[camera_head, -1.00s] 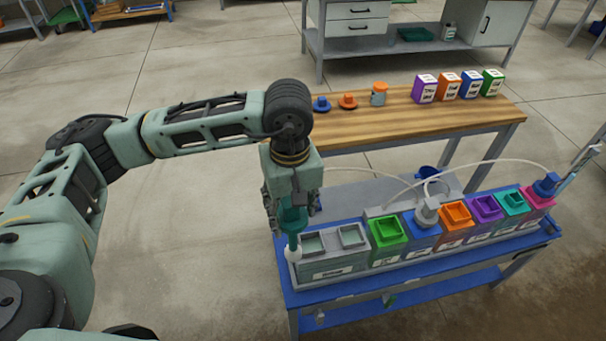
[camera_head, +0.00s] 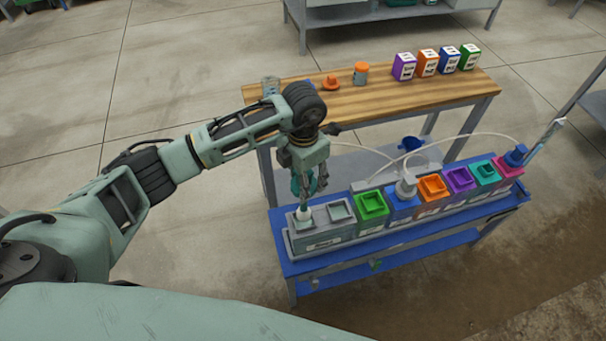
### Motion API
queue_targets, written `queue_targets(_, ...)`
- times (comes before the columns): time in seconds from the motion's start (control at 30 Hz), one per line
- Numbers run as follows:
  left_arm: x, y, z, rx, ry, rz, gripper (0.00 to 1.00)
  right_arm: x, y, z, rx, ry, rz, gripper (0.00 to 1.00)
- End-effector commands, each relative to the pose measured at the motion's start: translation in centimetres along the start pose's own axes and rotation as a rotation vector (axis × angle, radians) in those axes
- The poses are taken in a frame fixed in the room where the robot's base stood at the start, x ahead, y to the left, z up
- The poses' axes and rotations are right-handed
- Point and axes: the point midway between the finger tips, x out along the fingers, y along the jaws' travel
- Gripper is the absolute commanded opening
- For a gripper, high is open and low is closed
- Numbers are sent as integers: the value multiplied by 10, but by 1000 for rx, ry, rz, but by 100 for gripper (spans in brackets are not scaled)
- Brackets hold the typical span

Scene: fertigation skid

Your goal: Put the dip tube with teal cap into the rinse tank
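The dip tube with teal cap (camera_head: 297,185) is in my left gripper (camera_head: 307,190), whose fingers are closed around the teal cap. The tube hangs roughly upright below, with its white lower end (camera_head: 304,213) at the left opening of a grey two-opening tank block (camera_head: 325,236). The tip appears at or just inside that opening; the exact depth is hard to tell. The right opening (camera_head: 339,212) of the block is empty. The block's label is too small to read, so I cannot tell which opening is the rinse tank. My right gripper is not in view.
Beside the block stand green (camera_head: 371,205), blue (camera_head: 404,209), orange (camera_head: 433,187), purple (camera_head: 460,180), teal (camera_head: 486,174) and pink (camera_head: 508,168) tanks on a blue skid (camera_head: 400,245). Pale hoses arch above the blue and pink ones. A wooden bench (camera_head: 400,96) stands behind.

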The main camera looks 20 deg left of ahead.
Motion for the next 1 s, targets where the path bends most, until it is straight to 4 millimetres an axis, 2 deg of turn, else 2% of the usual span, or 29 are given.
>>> queue_targets(0.03,8,0,0,1,1,-1,8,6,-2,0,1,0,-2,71)
queue_targets(0.27,33,0,0,3,1,0,8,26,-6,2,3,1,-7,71)
queue_targets(1.0,106,0,0,3,0,0,8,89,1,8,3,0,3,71)
